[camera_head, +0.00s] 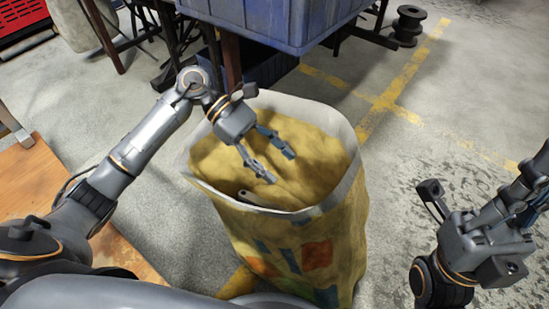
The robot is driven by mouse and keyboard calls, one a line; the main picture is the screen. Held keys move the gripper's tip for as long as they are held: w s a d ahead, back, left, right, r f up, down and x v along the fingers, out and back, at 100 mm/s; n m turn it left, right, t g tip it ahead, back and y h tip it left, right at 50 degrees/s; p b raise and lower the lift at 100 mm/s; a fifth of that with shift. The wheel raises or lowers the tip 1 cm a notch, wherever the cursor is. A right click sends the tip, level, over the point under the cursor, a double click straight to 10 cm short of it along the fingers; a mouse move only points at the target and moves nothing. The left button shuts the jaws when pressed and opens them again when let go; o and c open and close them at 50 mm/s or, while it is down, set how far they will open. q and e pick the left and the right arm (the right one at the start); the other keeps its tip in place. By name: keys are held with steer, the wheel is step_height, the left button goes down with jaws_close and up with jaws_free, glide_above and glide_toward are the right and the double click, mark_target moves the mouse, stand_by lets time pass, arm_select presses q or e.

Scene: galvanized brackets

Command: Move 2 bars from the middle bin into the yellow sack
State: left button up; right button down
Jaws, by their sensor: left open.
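The yellow sack (311,229) stands open on the floor at the centre, with a pale rim and coloured patches on its front. A grey metal piece, which looks like a bar (252,199), lies inside near the front rim. My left gripper (277,166) is over the sack's mouth, pointing down into it, with its fingers apart and nothing between them. My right gripper (533,196) is at the right edge, away from the sack. Its fingertips are partly cut off, so its opening is unclear. I cannot identify the middle bin here.
A large blue container (270,22) stands on legs behind the sack. A wooden surface (38,180) is at the left, and a red crate (22,22) at top left. A black spool (407,25) stands at the back. The floor right of the sack is clear.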

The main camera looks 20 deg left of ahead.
arm_select(q)
steer(key=v, duration=1.2)
stand_by(0.4)
